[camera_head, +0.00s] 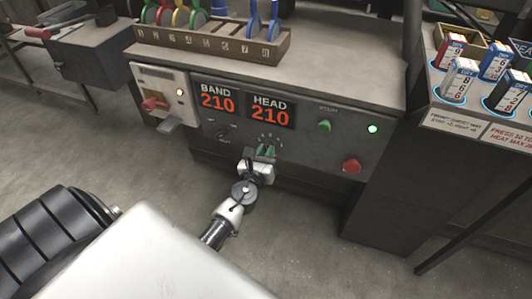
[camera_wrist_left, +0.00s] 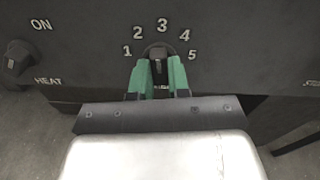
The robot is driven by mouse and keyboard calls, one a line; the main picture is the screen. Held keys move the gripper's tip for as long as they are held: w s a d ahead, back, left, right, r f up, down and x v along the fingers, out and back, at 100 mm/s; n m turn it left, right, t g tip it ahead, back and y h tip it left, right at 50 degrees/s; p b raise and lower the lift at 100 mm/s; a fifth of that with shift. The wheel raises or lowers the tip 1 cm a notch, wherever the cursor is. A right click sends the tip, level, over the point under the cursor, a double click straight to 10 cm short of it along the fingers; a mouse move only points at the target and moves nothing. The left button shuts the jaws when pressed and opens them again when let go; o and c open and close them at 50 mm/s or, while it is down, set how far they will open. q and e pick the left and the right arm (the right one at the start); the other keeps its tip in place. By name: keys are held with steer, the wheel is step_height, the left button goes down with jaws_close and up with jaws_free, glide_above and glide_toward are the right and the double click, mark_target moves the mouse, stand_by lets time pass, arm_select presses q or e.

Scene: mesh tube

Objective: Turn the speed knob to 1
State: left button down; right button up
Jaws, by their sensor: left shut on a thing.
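The speed knob (camera_wrist_left: 160,69) is a black knob on the dark panel, under an arc of white numbers from 1 to 5 in the left wrist view. Its upright body lines up with the 3. My left gripper (camera_wrist_left: 159,78) has green fingertips on both sides of the knob and is shut on it. In the head view the left gripper (camera_head: 266,152) reaches the panel below the displays, and its fingers mostly hide the knob. My right gripper is not in view.
The heat knob (camera_wrist_left: 18,60) sits to the left of the speed knob. Red BAND (camera_head: 217,98) and HEAD (camera_head: 270,110) displays both read 210. A green button (camera_head: 324,126), a red button (camera_head: 351,165) and a lit green lamp (camera_head: 373,129) are to the right.

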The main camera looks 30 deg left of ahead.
arm_select(q)
steer(key=n+b, duration=0.2)
steer(key=n, duration=1.2)
steer(key=shift+b, duration=0.3)
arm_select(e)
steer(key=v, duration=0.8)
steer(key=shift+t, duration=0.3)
arm_select(q)
steer(key=shift+d, duration=0.1)
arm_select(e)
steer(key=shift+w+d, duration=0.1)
arm_select(q)
steer(key=c, duration=1.1)
jaws_free()
steer(key=shift+s, duration=0.1)
steer(key=v, duration=1)
steer(key=shift+s+d, duration=0.15)
steer(key=shift+s, duration=0.1)
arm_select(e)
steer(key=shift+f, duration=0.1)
